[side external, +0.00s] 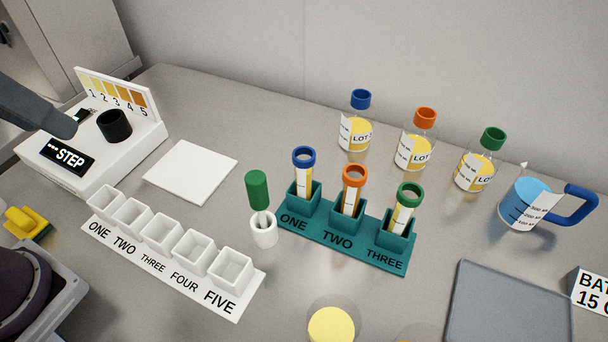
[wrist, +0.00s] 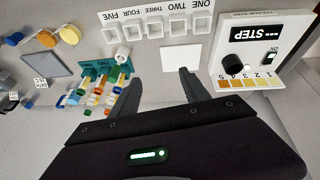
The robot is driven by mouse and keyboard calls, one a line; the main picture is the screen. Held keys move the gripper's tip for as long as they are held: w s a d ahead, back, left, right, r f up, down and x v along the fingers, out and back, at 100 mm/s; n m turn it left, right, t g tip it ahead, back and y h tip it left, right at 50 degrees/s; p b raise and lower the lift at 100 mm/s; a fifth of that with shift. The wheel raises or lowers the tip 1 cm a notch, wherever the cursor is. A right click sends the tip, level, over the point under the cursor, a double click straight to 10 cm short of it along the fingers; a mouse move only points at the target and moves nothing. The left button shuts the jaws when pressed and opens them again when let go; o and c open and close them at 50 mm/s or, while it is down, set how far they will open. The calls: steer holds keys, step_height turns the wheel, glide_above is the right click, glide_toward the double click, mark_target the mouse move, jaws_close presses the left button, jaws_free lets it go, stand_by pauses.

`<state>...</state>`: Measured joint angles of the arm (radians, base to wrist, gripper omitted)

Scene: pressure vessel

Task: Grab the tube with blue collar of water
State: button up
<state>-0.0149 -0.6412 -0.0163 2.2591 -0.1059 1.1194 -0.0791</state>
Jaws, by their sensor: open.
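The tube with the blue collar (side external: 303,170) stands upright in slot ONE of the teal rack (side external: 338,238). What shows in it looks yellow, with a white label. Beside it stand a tube with an orange collar (side external: 353,186) in TWO and a tube with a green collar (side external: 405,207) in THREE. In the wrist view the rack (wrist: 93,70) is upside down, left of my fingers, and its tubes are too small to tell apart surely. My gripper (wrist: 160,86) is open and empty, apart from the rack. A dark grey part of mine shows at the side view's left edge.
Lot bottles with blue (side external: 360,98), orange (side external: 425,117) and green (side external: 493,138) caps stand behind the rack. A white holder (side external: 264,232) with a green-handled tool (side external: 257,190) stands close left. A white five-slot rack (side external: 170,250) and STEP device (side external: 95,140) lie further left.

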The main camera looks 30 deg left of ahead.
mark_target(304, 168)
steer(key=w+d+n+g+h, duration=0.3)
steer(key=w+d+n+h, duration=0.4)
steer(key=w, duration=0.3)
steer(key=w+d+n+g+h, duration=0.2)
steer(key=w+d+n+h, duration=0.3)
steer(key=w+d+n, duration=0.4)
step_height(304, 168, down, 18)
steer(key=w+a, duration=0.2)
steer(key=w, duration=0.1)
steer(key=shift+n, duration=0.4)
steer(key=x, duration=0.7)
steer(key=shift+w+d+r, duration=0.15)
steer(key=shift+r, duration=0.25)
jaws_close()
